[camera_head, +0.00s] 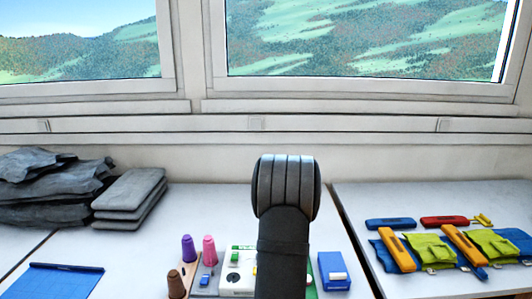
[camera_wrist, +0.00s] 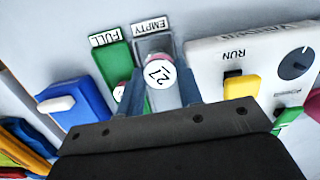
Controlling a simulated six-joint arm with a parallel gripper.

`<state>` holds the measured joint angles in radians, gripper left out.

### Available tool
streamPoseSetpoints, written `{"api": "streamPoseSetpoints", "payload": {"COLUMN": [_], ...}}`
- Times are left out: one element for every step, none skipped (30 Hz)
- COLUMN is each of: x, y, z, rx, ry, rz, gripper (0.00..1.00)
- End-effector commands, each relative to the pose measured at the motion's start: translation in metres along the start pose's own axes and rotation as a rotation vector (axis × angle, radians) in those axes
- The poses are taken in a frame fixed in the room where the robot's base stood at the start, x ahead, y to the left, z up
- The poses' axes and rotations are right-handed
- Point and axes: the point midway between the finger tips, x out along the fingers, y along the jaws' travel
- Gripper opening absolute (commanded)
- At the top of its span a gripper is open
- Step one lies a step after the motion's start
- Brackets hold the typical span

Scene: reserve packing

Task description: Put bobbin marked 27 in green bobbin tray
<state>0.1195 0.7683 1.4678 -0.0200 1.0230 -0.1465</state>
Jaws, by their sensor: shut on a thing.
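The bobbin marked 27 (camera_wrist: 159,72) shows its white numbered end in the wrist view. My gripper (camera_wrist: 160,88) is shut on it, with a finger on each side. It appears over the grey tray labelled EMPTY (camera_wrist: 150,44); I cannot tell how high it is. The green bobbin tray (camera_wrist: 116,58), labelled FULL, lies just left of it. Another bobbin (camera_wrist: 119,92) with a white end is partly visible at the green tray, beside my left finger. In the head view my arm hides the gripper and most of both trays.
A white machine with a RUN label (camera_wrist: 234,50), a yellow switch (camera_wrist: 240,86) and a dial stands right of the trays. A blue box (camera_wrist: 75,108) stands to their left. Thread cones (camera_head: 188,248) stand left of my arm in the head view.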

Motion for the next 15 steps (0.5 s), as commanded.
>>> {"api": "streamPoseSetpoints", "payload": {"x": [0.002, 0.002, 0.003, 0.003, 0.003, 0.003, 0.002, 0.002, 0.001, 0.000, -0.001, -0.002, -0.004, -0.005, -0.007], "y": [0.001, 0.002, 0.002, 0.002, 0.002, 0.002, 0.003, 0.004, 0.006, 0.008, 0.010, 0.014, 0.018, 0.022, 0.029], "z": [0.000, 0.000, 0.000, 0.000, 0.000, 0.000, 0.000, 0.000, 0.001, 0.002, 0.003, 0.004, 0.006, 0.007, 0.010], "rx": [0.020, 0.029, 0.037, 0.040, 0.042, 0.041, 0.038, 0.034, 0.023, 0.012, -0.001, -0.024, -0.046, -0.071, -0.108], "ry": [-0.001, -0.002, -0.002, -0.002, -0.002, -0.002, -0.002, -0.001, 0.000, 0.001, 0.002, 0.004, 0.006, 0.008, 0.010], "rz": [-0.002, -0.003, -0.003, -0.004, -0.004, -0.004, -0.003, -0.003, -0.002, -0.001, 0.001, 0.003, 0.005, 0.008, 0.012], "gripper": [0.08, 0.08, 0.08, 0.08, 0.08, 0.08, 0.08, 0.08, 0.08, 0.08, 0.08, 0.08, 0.08, 0.08, 0.08]}}
